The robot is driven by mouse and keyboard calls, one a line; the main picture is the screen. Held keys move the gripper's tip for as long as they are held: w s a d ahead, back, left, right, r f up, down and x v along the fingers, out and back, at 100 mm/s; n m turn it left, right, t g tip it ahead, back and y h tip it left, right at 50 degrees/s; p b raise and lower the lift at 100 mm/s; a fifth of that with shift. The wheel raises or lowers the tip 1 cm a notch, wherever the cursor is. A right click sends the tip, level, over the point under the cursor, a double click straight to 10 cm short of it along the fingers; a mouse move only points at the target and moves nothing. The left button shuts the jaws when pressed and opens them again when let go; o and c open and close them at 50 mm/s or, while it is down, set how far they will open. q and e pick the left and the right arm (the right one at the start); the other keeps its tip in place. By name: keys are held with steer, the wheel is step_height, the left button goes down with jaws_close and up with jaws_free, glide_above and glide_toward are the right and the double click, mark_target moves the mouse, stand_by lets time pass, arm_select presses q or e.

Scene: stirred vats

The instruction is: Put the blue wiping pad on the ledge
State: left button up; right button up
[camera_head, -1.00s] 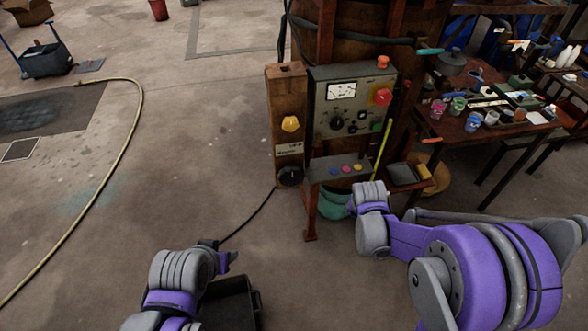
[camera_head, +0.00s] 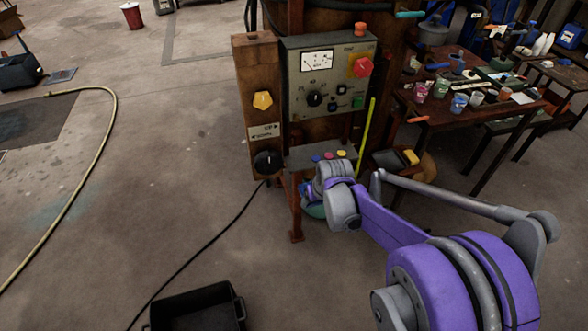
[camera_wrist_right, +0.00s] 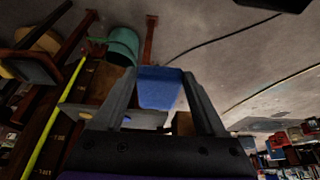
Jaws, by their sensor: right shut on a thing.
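The blue wiping pad (camera_wrist_right: 160,88) is held between the two fingers of my right gripper in the right wrist view. In the right wrist view a grey plate, which looks like this ledge (camera_wrist_right: 90,112), lies behind the left finger. My left gripper is out of view.
The control panel (camera_head: 328,85) with its red knob stands above the ledge. A yellow-green rod (camera_head: 366,138) rises to the right. A teal bucket (camera_wrist_right: 122,46) stands below. A cluttered table (camera_head: 480,115) is at right; a black bin (camera_head: 200,308) is on the floor.

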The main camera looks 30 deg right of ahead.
steer(key=shift+d, duration=0.45)
steer(key=shift+s+r, duration=0.15)
steer(key=shift+r, duration=0.05)
steer(key=p, duration=0.1)
glide_toward(298, 162)
steer(key=f, duration=0.2)
steer(key=s+f, duration=0.1)
steer(key=f, duration=0.2)
steer(key=shift+s+a+f, duration=0.1)
steer(key=shift+s+f, duration=0.2)
steer(key=w, duration=0.3)
steer(key=shift+w+d+p, duration=0.2)
steer(key=shift+d+p, duration=0.1)
steer(key=shift+d, duration=0.05)
steer(key=shift+w+d+r, duration=0.1)
steer(key=shift+w, duration=0.25)
steer(key=shift+s, duration=0.1)
steer(key=shift+f, duration=0.3)
steer(key=o, duration=1.4)
steer(key=shift+r, duration=0.1)
